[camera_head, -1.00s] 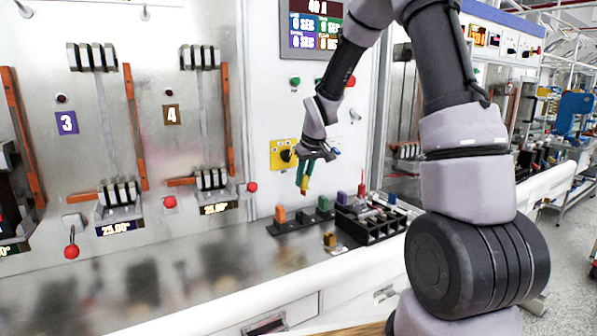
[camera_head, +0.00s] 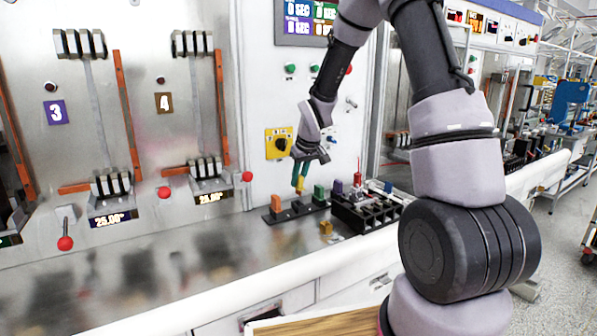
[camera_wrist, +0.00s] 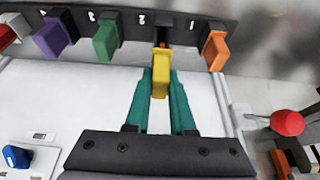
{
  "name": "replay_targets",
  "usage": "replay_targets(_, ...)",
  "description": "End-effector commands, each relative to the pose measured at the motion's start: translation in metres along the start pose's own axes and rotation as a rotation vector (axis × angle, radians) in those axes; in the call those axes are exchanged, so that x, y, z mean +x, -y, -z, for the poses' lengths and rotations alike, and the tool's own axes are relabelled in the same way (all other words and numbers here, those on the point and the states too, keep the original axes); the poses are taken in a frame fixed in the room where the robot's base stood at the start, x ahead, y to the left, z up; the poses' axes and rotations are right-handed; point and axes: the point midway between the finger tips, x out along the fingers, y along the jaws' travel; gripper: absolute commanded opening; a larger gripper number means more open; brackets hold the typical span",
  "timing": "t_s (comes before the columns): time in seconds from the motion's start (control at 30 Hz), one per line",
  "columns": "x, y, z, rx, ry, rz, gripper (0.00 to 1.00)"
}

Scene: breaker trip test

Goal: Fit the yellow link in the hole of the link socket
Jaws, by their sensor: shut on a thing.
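The yellow link (camera_wrist: 160,72) is pinched between the two teal fingertips of my gripper (camera_wrist: 160,88) in the wrist view. Its far end is over the black link socket strip (camera_wrist: 187,32), by the mark 2, between the orange link and the green link. A small dark red part shows at its far end. In the head view my gripper (camera_head: 299,186) points down just above the strip (camera_head: 296,213), with the yellow link (camera_head: 298,188) mostly hidden by the fingers. I cannot tell whether the link's end has entered the hole.
On the strip stand an orange link (camera_wrist: 215,50), a green link (camera_wrist: 107,42) and a purple link (camera_wrist: 54,38). A black compartment tray (camera_head: 366,216) stands to the right, with a small brass-coloured block (camera_head: 326,228) in front. The metal bench at left is clear.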

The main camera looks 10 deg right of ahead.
Motion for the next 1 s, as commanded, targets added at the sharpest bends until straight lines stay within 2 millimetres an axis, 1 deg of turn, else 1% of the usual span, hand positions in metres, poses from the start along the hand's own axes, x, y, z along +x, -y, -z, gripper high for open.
replay_targets(0.1,0.008,0.0,-0.004,-0.001,0.001,0.0,0.0)
replay_targets(0.3,0.014,0.0,-0.006,0.0,0.0,0.0,0.0)
replay_targets(1.0,0.015,0.0,-0.006,0.0,0.0,0.0,0.0)
